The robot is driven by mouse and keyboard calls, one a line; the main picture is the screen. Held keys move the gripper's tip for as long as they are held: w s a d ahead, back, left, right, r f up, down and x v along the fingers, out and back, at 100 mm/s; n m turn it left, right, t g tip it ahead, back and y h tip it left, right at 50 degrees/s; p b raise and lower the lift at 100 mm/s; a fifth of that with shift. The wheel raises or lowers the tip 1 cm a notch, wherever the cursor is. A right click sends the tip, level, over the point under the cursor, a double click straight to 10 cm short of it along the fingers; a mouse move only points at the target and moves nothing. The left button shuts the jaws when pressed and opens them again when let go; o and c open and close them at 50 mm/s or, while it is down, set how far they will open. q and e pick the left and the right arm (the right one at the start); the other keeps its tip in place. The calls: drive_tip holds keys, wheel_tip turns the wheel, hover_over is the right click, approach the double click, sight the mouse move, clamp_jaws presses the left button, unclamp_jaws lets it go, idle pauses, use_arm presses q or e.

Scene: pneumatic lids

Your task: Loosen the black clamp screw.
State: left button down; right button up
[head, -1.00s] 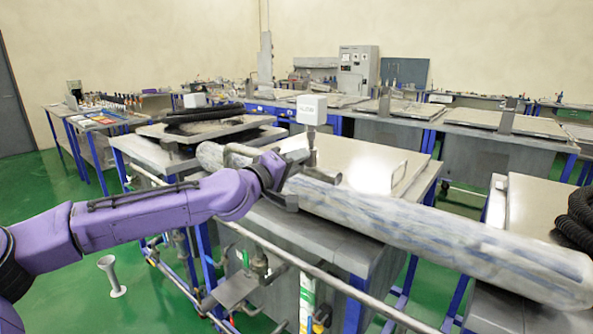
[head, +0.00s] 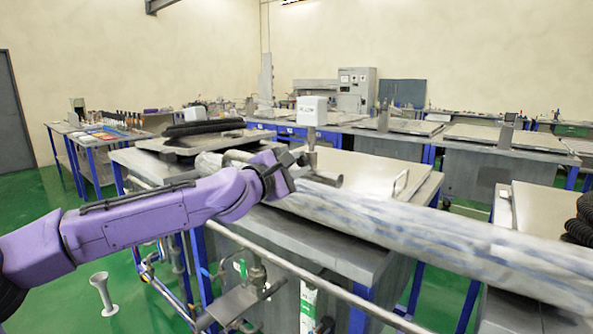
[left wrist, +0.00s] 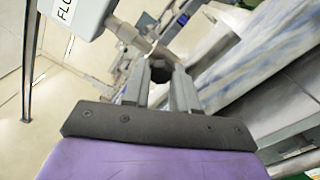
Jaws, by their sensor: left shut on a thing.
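My left gripper (head: 291,168) reaches in from the left at the metal clamp (head: 326,179) below the white box (head: 312,111). In the left wrist view its two grey fingers (left wrist: 158,88) are shut on the black clamp screw (left wrist: 159,71), a dark round knob between the fingertips. In the head view the screw is hidden by the gripper. The white box, with lettering on its face, also shows at the upper left of the left wrist view (left wrist: 80,14). My right gripper is not in view.
A metal rail (head: 300,272) and pipes run along the front. A grey-white lid with a handle (head: 400,183) is behind. Green floor shows at the lower left.

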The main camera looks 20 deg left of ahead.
use_arm(q)
drive_tip(key=shift+n+b, duration=0.4)
drive_tip(key=shift+n, duration=0.8)
drive_tip(key=c, duration=0.9)
unclamp_jaws()
drive_tip(key=v, duration=1)
drive_tip(key=shift+s+b, duration=0.25)
drive_tip(key=shift+b, duration=0.1)
drive_tip(key=shift+a, duration=0.1)
